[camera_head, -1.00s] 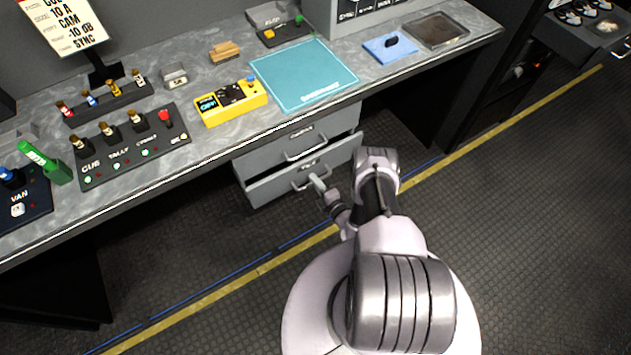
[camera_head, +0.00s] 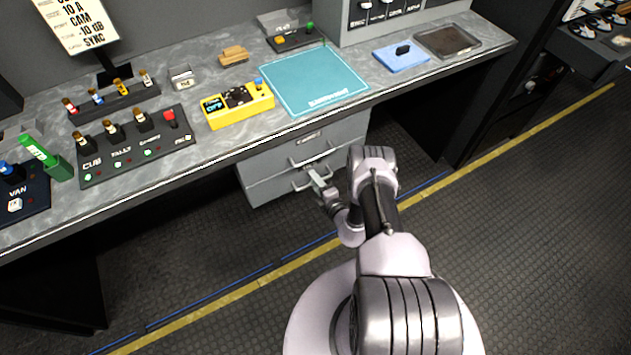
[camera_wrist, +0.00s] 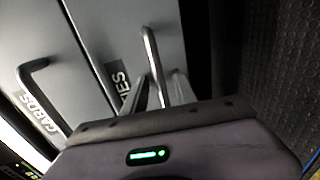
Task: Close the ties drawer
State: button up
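The ties drawer (camera_head: 270,188) is the lower grey drawer under the worktop. Its front looks flush or nearly flush with the drawer above, and no open interior shows. In the wrist view the ties drawer front (camera_wrist: 120,25) carries a partly hidden label ending in "IES". Its metal bar handle (camera_wrist: 151,50) reaches down to my gripper (camera_wrist: 160,88). My gripper (camera_head: 318,178) is at this handle in the head view. Its two fingers look apart, with the handle bar's end between them; contact cannot be told.
The cards drawer (camera_wrist: 35,60) with its dark handle is beside the ties drawer in the wrist view. The worktop above holds a yellow device (camera_head: 238,106), a teal mat (camera_head: 315,78) and switch panels. The floor (camera_head: 520,200) to the right is clear.

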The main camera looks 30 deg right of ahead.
jog(key=p+v, duration=0.5)
jog(key=v, duration=1.2)
jog(key=shift+s+p, duration=0.25)
jog(key=shift+p, duration=0.05)
